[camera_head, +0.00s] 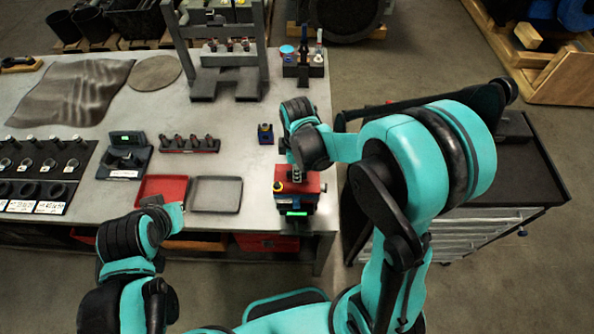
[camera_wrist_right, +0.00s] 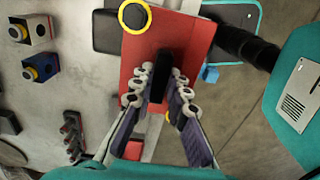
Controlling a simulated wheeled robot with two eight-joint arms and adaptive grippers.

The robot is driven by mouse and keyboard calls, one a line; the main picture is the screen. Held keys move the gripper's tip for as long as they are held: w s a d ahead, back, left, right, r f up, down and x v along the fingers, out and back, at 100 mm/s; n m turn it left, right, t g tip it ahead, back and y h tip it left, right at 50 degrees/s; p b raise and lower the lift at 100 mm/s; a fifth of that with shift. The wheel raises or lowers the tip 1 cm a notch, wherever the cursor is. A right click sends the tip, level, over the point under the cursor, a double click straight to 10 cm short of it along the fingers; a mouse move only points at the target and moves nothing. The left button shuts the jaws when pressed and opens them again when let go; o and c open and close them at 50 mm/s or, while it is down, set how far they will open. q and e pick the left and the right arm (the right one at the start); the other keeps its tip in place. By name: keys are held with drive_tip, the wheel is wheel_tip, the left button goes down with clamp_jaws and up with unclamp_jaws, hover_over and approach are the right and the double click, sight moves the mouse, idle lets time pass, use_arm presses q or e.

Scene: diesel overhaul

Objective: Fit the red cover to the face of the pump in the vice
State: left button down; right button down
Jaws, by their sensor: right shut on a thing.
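The red cover (camera_head: 308,183) is a flat red plate at the table's front right corner. In the wrist view the red cover (camera_wrist_right: 196,38) fills the upper middle, with a black grip (camera_wrist_right: 161,68) standing on it. My right gripper (camera_wrist_right: 160,82) is shut on this black grip; in the head view my right gripper (camera_head: 297,172) is directly above the plate. The plate lies over a dark unit with a green light (camera_head: 296,213). The pump face and vice jaws are mostly hidden, so I cannot tell whether the cover is seated. My left gripper (camera_head: 168,207) is by the table's front edge, its fingers unclear.
A red tray (camera_head: 163,188) and a grey tray (camera_head: 217,194) lie left of the cover. A small blue block (camera_head: 265,133) stands behind it. A press frame (camera_head: 222,75) is at the back. A black-topped tool cabinet (camera_head: 500,170) stands to the right.

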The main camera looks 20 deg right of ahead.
drive_tip(key=shift+f+b, duration=0.8)
drive_tip(key=shift+f, duration=0.05)
idle(0.5)
drive_tip(key=c, duration=1.4)
unclamp_jaws()
wheel_tip(320, 180, up, 12)
drive_tip(key=shift+r, duration=0.1)
